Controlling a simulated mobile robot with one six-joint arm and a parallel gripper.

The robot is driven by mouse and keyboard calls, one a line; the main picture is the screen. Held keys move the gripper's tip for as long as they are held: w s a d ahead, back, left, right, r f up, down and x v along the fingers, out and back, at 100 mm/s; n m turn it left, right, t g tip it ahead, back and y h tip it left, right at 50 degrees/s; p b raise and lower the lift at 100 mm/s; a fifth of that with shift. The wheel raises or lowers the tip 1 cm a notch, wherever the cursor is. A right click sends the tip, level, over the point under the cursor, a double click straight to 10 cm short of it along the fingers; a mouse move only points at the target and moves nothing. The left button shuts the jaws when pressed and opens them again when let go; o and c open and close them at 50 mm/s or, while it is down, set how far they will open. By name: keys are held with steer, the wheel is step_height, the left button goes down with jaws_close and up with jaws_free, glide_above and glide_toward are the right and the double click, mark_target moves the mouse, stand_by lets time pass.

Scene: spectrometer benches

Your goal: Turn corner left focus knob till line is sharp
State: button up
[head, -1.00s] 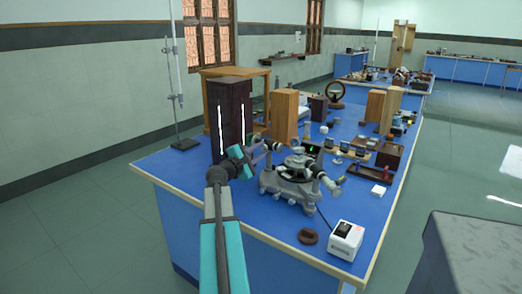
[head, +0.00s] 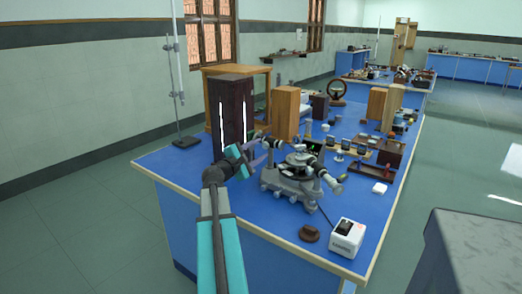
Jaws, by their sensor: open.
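A grey spectrometer (head: 291,186) with a round table and two tubes stands near the front of the blue bench. One tube (head: 272,144) points left toward the dark lamp housing. The left focus knob is too small to pick out with certainty. My gripper (head: 262,150) is open beside the left end of this tube. I cannot tell whether its fingers touch anything. A small dark screen (head: 314,147) behind the spectrometer is partly hidden, and its line's sharpness cannot be read.
The tall dark housing (head: 228,110) with bright slits stands close behind my gripper. A white box (head: 346,238) and a brown round object (head: 309,233) lie at the front right. The bench's front left is clear.

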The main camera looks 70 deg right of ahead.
steer(key=v, duration=1.1)
steer(key=shift+a, duration=0.3)
